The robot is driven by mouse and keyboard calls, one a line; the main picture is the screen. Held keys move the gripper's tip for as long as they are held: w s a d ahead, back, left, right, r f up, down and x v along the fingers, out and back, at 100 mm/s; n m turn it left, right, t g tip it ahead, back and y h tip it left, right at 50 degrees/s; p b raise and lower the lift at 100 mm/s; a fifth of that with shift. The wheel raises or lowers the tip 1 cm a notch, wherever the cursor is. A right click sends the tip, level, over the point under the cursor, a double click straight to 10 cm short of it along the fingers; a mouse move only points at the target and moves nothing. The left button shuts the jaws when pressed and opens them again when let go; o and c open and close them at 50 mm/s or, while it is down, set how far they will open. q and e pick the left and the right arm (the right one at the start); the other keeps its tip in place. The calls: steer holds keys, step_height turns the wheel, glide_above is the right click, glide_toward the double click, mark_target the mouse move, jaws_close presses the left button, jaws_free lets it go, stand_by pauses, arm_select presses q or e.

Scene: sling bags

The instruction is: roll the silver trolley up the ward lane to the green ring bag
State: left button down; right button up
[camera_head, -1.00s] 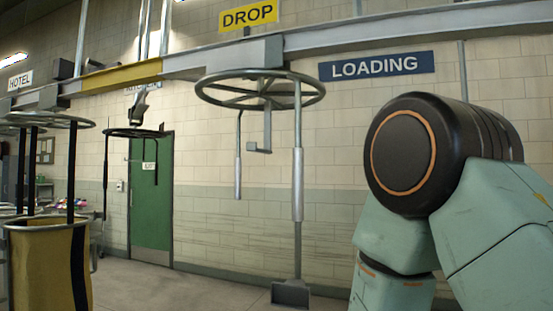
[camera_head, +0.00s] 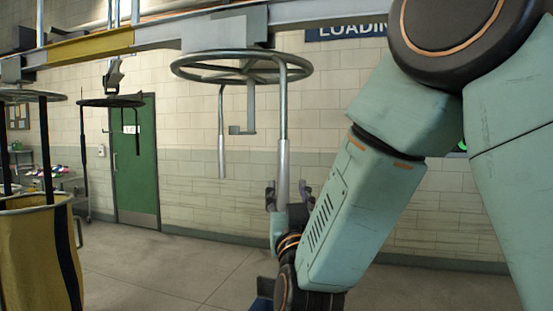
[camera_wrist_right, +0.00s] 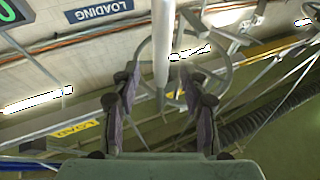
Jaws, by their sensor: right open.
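The silver trolley (camera_head: 242,66) hangs from the overhead rail as a wheel-like ring with silver tubes below it. Its longer tube (camera_head: 283,130) hangs down to my right gripper (camera_head: 287,192). The right gripper is open, with one finger on each side of the tube's lower part. In the right wrist view the tube (camera_wrist_right: 162,45) shows between the two spread fingers (camera_wrist_right: 162,112); I cannot tell whether either touches it. The trolley's ring (camera_wrist_right: 226,78) is behind. I cannot make out a green ring bag. My left gripper is out of view.
A yellow bag (camera_head: 35,255) with dark straps hangs at the left. A smaller dark ring hanger (camera_head: 111,102) is in front of a green door (camera_head: 137,165). The rail (camera_head: 160,33) runs across the top. The floor (camera_head: 150,265) between bag and arm is clear.

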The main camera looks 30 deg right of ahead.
mark_target(283, 170)
steer(key=shift+w+d+r, duration=0.1)
steer(key=shift+w+r, duration=0.1)
steer(key=shift+r, duration=0.5)
steer(key=p+x, duration=0.1)
steer(key=x, duration=0.3)
steer(key=p+x, duration=0.1)
steer(key=x, duration=0.1)
steer(key=shift+w+d+f+p, duration=0.1)
steer(key=shift+w+f+p, duration=0.25)
steer(key=shift+w+d, duration=0.15)
steer(key=shift+s+r, duration=0.25)
steer(key=shift+s, duration=0.05)
steer(key=shift+s+a+r, duration=0.1)
steer(key=shift+a, duration=0.3)
steer(key=shift+c, duration=0.4)
steer(key=shift+w+d+f, duration=0.3)
steer(key=shift+w+d, duration=0.05)
steer(key=shift+w, duration=0.15)
steer(key=c, duration=0.6)
steer(key=shift+s+r, duration=0.1)
steer(key=shift+s, duration=0.05)
jaws_close()
